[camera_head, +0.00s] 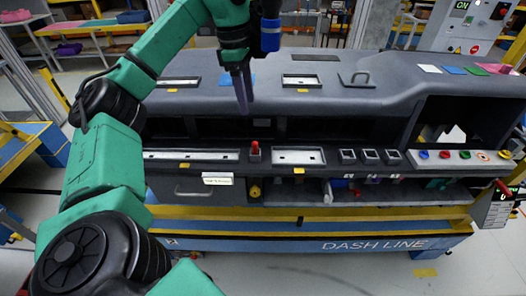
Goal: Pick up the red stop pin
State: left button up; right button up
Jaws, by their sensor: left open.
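A small red upright pin (254,147), which looks like the red stop pin, stands in a small dark socket on the front ledge of the grey dashboard module (340,95). My left arm comes in from the left, and my left gripper (242,108) points down above the module, higher in the picture and slightly left of the red pin. The gripper is open and apart from the pin, with nothing seen between its fingers. The gap between the fingers is hard to make out from this angle. My right gripper is not in view.
Silver recessed plates (298,156) and several square switches (370,156) line the ledge. Coloured buttons (465,155) sit at its right end. A lower shelf (400,193) holds small loose parts. A handle (355,80) rises from the module top.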

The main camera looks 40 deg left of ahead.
pick_arm(q)
jog(key=b, duration=0.3)
send_near(255, 142)
jog(key=f, duration=0.3)
jog(key=f+p, duration=0.1)
jog(key=f, duration=0.2)
jog(key=d+f+p, duration=0.1)
jog(key=f, duration=0.2)
jog(key=shift+w+f, duration=0.1)
jog(key=shift+f, duration=0.3)
jog(key=shift+w+f, duration=0.1)
jog(key=shift+f, duration=0.1)
grip_shut()
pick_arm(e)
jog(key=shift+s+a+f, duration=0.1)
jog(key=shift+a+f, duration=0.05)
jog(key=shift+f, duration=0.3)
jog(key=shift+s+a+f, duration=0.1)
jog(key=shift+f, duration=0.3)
